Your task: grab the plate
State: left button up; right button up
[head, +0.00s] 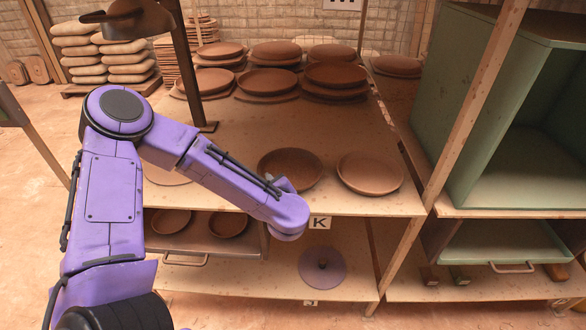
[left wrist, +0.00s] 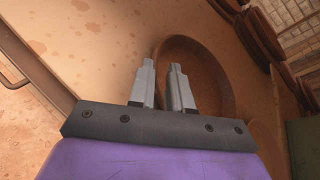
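A round brown plate (head: 291,166) lies on the shelf top near its front edge, and a second brown plate (head: 370,172) lies to its right. My left gripper (head: 272,178) is at the front left of the first plate, its fingers mostly hidden by my wrist. In the left wrist view my left gripper (left wrist: 162,66) is open with a narrow gap. The near plate (left wrist: 205,65) shows there beyond the fingers; its rim passes between them in the picture. I cannot tell whether they touch it. My right gripper is in neither view.
Several stacked plates (head: 268,81) stand at the back of the shelf (head: 230,130). A post (head: 185,65) rises on the left. A wooden upright (head: 470,105) and a green cabinet (head: 520,185) stand on the right. A purple lid (head: 322,267) lies on the lower shelf.

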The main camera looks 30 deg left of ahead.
pick_arm(q)
jog(key=shift+w+a, duration=0.1)
jog(key=shift+a, duration=0.3)
jog(key=p+x, duration=0.1)
jog(key=x, duration=0.1)
jog(key=p+x, duration=0.1)
jog(key=x, duration=0.1)
jog(key=shift+w+f, duration=0.1)
jog(key=shift+f, duration=0.3)
jog(key=shift+w+a+f, duration=0.15)
jog(key=shift+w+a, duration=0.05)
jog(key=shift+a, duration=0.1)
jog(key=shift+d, duration=0.1)
grip_shut()
